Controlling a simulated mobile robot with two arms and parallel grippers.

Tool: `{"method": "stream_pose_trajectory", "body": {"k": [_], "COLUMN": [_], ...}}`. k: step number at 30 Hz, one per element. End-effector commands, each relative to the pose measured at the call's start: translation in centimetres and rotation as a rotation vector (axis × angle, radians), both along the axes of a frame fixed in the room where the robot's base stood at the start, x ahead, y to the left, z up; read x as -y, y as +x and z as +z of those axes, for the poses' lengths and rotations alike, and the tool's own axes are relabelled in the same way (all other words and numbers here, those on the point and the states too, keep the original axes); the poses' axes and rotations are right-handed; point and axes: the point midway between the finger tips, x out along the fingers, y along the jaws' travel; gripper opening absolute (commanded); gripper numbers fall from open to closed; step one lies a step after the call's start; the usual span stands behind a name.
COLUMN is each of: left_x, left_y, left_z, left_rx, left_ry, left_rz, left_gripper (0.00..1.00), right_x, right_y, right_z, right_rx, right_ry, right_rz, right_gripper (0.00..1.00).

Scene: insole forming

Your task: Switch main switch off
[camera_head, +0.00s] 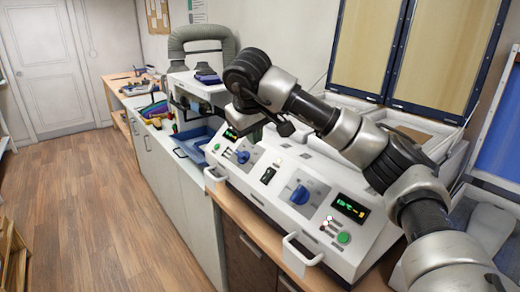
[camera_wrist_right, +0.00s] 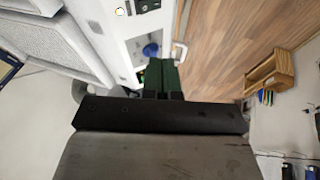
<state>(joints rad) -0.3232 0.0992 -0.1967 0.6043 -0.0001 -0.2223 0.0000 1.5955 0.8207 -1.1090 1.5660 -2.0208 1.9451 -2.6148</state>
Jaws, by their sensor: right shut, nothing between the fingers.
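The white machine's sloped front panel (camera_head: 285,206) carries a black switch (camera_head: 267,175) near its middle. A large blue rotary knob (camera_head: 300,195) is to the right of it, and a smaller blue knob (camera_head: 242,156) to the left. No label is readable, so I cannot tell which is the main switch or its position. My right gripper (camera_head: 257,131) hangs above the left part of the panel, apart from the switches. In the right wrist view, its fingers (camera_wrist_right: 162,75) are together and empty, with a blue knob (camera_wrist_right: 150,50) just beyond them. My left gripper is out of view.
A lit display (camera_head: 350,208) and a green button (camera_head: 343,238) are on the panel's right part. White handles (camera_head: 303,250) stick out in front. A blue tray (camera_head: 193,141) sits on the counter to the left.

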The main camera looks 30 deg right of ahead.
Motion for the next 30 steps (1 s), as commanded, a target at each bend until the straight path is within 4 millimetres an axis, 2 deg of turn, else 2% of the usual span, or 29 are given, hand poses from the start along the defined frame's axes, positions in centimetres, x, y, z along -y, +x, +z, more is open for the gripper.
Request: {"method": "stream_pose_trajectory", "body": {"k": [9,15,21,30], "left_x": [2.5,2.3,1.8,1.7], "left_y": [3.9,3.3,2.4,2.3], "left_z": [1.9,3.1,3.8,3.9], "left_rx": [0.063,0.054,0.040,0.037], "left_ry": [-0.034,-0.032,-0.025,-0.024], "left_rz": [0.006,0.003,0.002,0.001], "left_gripper": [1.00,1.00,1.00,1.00], "right_x": [1.7,3.1,4.9,5.5], "right_y": [1.9,3.0,3.2,3.2], "right_z": [-5.5,-8.8,-10.4,-11.0], "right_rx": [-0.007,-0.006,-0.003,0.000], "right_ry": [0.000,0.000,0.000,0.001], "right_rz": [-0.003,-0.004,-0.001,0.000], "right_gripper": [0.00,0.00,0.00,0.00]}}
